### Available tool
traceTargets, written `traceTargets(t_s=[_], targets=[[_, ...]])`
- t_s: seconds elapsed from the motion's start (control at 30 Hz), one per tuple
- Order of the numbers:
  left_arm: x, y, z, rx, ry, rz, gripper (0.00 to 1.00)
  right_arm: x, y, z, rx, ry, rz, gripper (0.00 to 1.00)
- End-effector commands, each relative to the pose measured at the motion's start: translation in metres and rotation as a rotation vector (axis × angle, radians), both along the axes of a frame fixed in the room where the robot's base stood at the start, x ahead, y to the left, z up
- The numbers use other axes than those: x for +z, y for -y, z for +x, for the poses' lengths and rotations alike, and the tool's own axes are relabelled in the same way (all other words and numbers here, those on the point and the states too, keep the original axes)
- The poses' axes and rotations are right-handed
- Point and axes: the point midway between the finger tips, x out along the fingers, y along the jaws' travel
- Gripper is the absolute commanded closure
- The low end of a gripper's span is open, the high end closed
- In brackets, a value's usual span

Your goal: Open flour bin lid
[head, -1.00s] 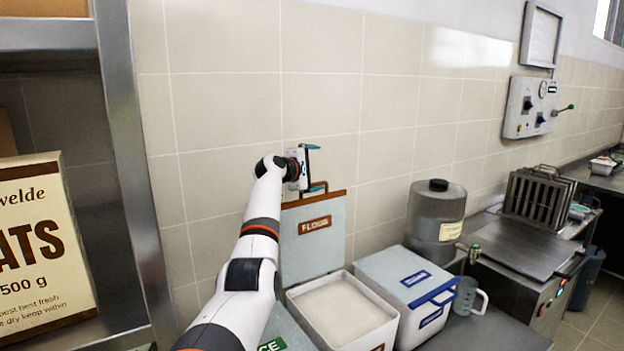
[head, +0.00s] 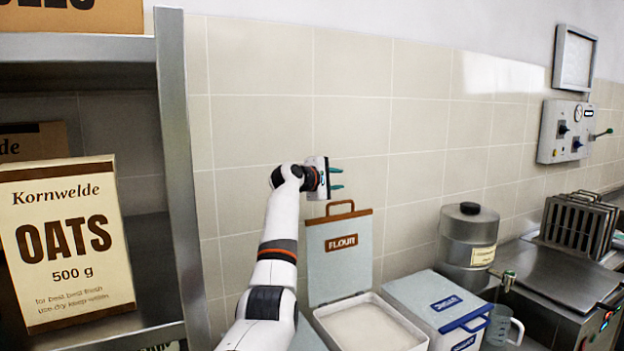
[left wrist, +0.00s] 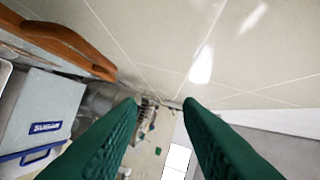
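The flour bin (head: 366,322) stands open on the counter, with white flour showing inside. Its pale blue-grey lid (head: 338,270) stands upright against the tiled wall, with a brown FLOUR label and a brown handle (head: 340,210) on its upper edge. In the left wrist view the brown handle (left wrist: 62,42) shows at upper left. My left gripper (head: 337,179) is just above the handle and apart from it. Its green fingers are spread with nothing between them. My right gripper is not in view.
A sugar bin (head: 437,300) with its lid down is right of the flour bin, beside a clear jug (head: 498,326) and a grey metal canister (head: 467,235). A steel shelf (head: 178,150) with an oats box (head: 66,245) is close on the left.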

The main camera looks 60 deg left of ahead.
Motion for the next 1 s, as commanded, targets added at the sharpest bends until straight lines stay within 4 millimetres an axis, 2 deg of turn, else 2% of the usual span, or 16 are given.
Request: traceTargets(t_s=[0.3, 1.0], targets=[[0.004, 0.003, -0.021, 0.001, -0.004, 0.001, 0.67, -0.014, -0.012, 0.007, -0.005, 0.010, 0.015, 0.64], [0.021, 0.009, -0.068, 0.003, -0.005, 0.002, 0.67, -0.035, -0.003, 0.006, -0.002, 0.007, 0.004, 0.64]])
